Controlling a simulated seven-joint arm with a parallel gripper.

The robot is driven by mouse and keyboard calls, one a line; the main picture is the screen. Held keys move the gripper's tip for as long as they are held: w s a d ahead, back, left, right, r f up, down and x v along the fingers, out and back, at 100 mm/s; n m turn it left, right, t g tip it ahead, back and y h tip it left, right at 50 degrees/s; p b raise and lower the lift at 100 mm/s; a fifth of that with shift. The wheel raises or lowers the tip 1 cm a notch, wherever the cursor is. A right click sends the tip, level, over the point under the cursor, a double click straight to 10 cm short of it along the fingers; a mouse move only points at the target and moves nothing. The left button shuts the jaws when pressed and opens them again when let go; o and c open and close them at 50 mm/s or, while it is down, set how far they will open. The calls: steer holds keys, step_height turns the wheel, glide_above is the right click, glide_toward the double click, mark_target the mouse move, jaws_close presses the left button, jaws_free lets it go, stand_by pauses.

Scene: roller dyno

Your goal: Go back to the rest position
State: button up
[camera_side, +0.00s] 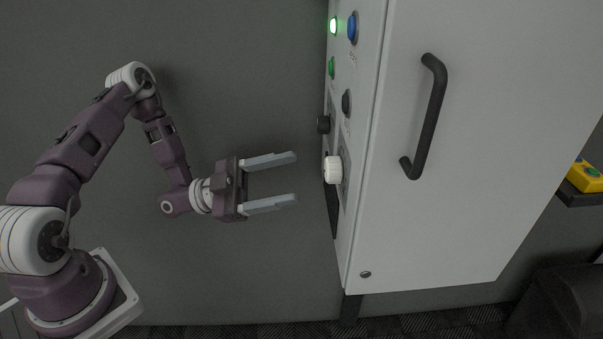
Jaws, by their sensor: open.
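My gripper (296,178) is open and empty in the side view. Its two grey fingers point right toward the control face of a white cabinet (470,220). The fingertips are apart from the cabinet, a short way left of a white knob (333,169). The arm is bent, with its elbow raised and the wrist low.
A yellow box (586,177) sits at far right.

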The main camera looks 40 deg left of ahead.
steer(key=w+d+f+g+y, duration=0.1)
steer(key=w+f+g+y, duration=0.25)
steer(key=y, duration=0.25)
steer(key=w+a+r+n+y, duration=0.2)
steer(key=w+a+y, duration=0.1)
steer(key=a+y, duration=0.4)
steer(key=s+a+r+n+y, duration=0.4)
steer(key=s+r+n+y, duration=0.2)
steer(key=r, duration=0.1)
steer(key=s+d+r+n+g, duration=0.1)
steer(key=s+n, duration=0.2)
steer(key=s, duration=0.4)
steer(key=s+d+r+n+g, duration=0.1)
steer(key=s+d+r+n, duration=0.1)
steer(key=s, duration=0.5)
steer(key=s+d+r+n+g+h, duration=0.1)
steer(key=s+n, duration=0.2)
steer(key=s, duration=0.4)
steer(key=shift+d+r+n, duration=0.3)
steer(key=shift+g, duration=0.25)
steer(key=shift+c, duration=0.4)
